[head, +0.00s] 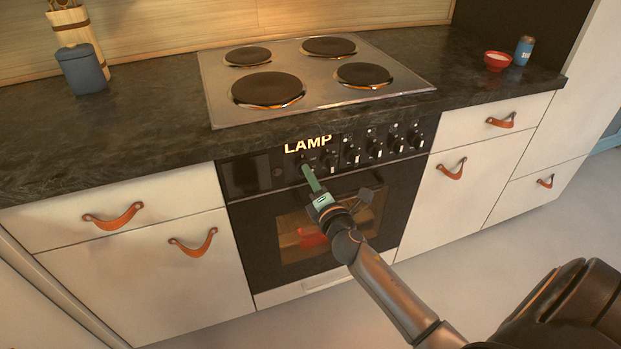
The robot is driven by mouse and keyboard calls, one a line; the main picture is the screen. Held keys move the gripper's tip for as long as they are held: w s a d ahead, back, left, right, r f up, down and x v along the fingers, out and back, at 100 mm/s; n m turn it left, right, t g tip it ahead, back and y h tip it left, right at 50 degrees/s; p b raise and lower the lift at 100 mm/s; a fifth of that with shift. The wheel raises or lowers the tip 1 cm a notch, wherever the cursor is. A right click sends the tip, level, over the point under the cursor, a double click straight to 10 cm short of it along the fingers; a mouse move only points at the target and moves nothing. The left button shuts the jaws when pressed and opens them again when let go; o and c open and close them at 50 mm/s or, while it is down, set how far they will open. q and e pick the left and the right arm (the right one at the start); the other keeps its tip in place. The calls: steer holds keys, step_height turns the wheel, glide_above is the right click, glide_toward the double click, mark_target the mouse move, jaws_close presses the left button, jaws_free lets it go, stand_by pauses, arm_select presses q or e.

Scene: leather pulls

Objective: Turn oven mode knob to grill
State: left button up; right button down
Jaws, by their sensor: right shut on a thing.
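The oven (330,215) is set under the dark counter, with a row of knobs along its black front panel. My right gripper (304,167) reaches up from the lower right, its green fingers at the left end of the row. It is shut on the oven mode knob there, which the fingers mostly hide. Glowing letters reading "LAMP" (308,144) show just above that knob. The knob's own pointer cannot be made out. My left gripper is not in view.
A hob (310,85) with several dark plates is on top. A blue canister (82,70) stands at the left of the counter, and a red bowl (497,61) and a blue shaker (523,50) at the right. Drawers with leather pulls flank the oven. The right-hand floor is clear.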

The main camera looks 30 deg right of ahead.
steer(key=m, duration=0.3)
steer(key=shift+f, duration=0.1)
steer(key=m, duration=0.2)
steer(key=shift+m, duration=0.4)
steer(key=m, duration=0.2)
steer(key=shift+m, duration=0.3)
steer(key=m+p, duration=0.1)
steer(key=m, duration=0.2)
steer(key=shift+m+p, duration=0.3)
steer(key=m+p, duration=0.2)
steer(key=m, duration=0.2)
steer(key=shift+m, duration=0.3)
steer(key=m+p, duration=0.1)
steer(key=m, duration=0.1)
steer(key=shift+a+f+m, duration=0.1)
steer(key=shift+m, duration=0.2)
steer(key=m+p, duration=0.1)
steer(key=m, duration=0.1)
steer(key=shift+m+p, duration=0.3)
steer(key=shift+f+m, duration=0.1)
steer(key=shift+m, duration=0.5)
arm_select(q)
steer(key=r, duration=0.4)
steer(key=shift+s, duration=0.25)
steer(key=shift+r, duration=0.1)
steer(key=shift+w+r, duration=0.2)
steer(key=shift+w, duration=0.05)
arm_select(e)
steer(key=c, duration=0.9)
jaws_free()
